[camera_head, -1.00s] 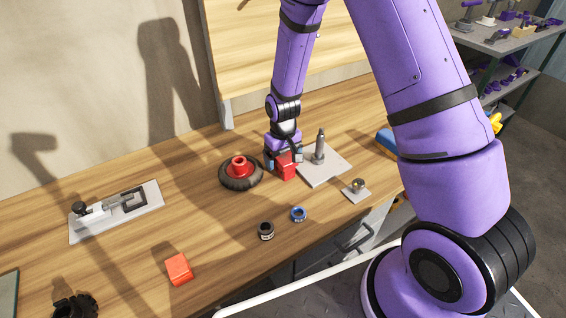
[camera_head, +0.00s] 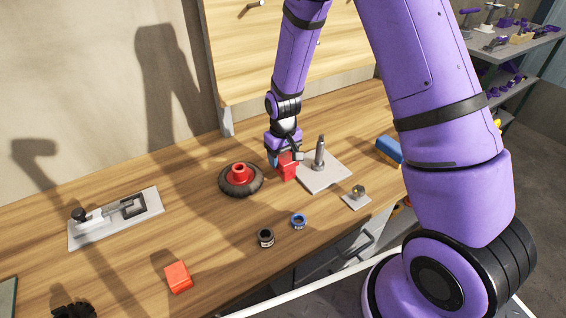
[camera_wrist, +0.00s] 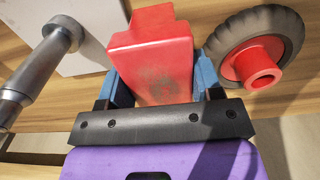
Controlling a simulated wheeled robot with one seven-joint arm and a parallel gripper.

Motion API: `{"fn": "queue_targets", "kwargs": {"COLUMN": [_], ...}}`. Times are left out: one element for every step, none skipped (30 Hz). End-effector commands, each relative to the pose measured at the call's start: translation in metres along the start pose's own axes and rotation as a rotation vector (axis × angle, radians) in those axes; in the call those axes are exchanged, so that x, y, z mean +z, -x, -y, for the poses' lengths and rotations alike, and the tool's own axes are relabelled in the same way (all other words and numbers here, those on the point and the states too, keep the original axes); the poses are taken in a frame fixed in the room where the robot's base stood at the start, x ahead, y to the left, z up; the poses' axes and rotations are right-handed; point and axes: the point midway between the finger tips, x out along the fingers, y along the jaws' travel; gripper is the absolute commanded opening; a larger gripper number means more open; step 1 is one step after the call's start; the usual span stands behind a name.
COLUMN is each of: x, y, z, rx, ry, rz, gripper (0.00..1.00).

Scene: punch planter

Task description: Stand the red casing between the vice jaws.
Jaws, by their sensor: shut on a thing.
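A stepped red piece (camera_head: 287,172), likely the red casing, is between the blue fingers of my gripper (camera_head: 284,160), just left of a grey plate with a post. In the wrist view the red piece (camera_wrist: 158,60) fills the space between both fingers (camera_wrist: 163,88), and my gripper is shut on it. I cannot tell if its underside touches the bench. A second red block (camera_head: 178,277) lies at the front left. I cannot make out the vice jaws for sure; a blue object (camera_head: 389,150) at the right is partly hidden by my arm.
A black wheel with a red hub (camera_head: 240,178) lies close left of my gripper. The grey plate with an upright post (camera_head: 320,155) is close right. A small plate with a knob (camera_head: 357,195), black ring (camera_head: 265,238), blue ring (camera_head: 299,221) and toggle clamp (camera_head: 115,214) also stand on the bench.

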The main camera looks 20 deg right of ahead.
Motion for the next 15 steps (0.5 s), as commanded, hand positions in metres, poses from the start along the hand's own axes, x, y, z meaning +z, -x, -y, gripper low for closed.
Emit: {"fn": "queue_targets", "kwargs": {"x": [-0.001,-0.001,0.004,0.01,0.015,0.021,0.027,0.032,0.04,0.046,0.053,0.061,0.068,0.075,0.084], "y": [0.009,0.013,0.014,0.014,0.014,0.015,0.015,0.016,0.017,0.017,0.018,0.019,0.019,0.02,0.021], "z": [0.0,0.0,-0.003,-0.005,-0.007,-0.01,-0.012,-0.015,-0.018,-0.021,-0.023,-0.028,-0.03,-0.033,-0.037], "rx": [0.0,0.0,0.0,0.0,0.0,0.0,0.0,0.0,0.0,0.0,0.0,0.0,0.0,0.0,0.0], "ry": [0.0,0.0,-0.002,-0.003,-0.003,-0.003,-0.003,-0.004,-0.003,-0.002,-0.002,-0.004,-0.004,-0.004,-0.004], "rz": [-0.005,-0.004,-0.001,0.0,0.0,0.0,0.001,0.001,0.0,-0.001,0.001,0.0,0.0,0.0,0.001], "gripper": [0.07,0.07,0.07,0.07,0.07,0.07,0.07,0.07,0.07,0.07,0.07,0.07,0.07,0.07,0.07]}}
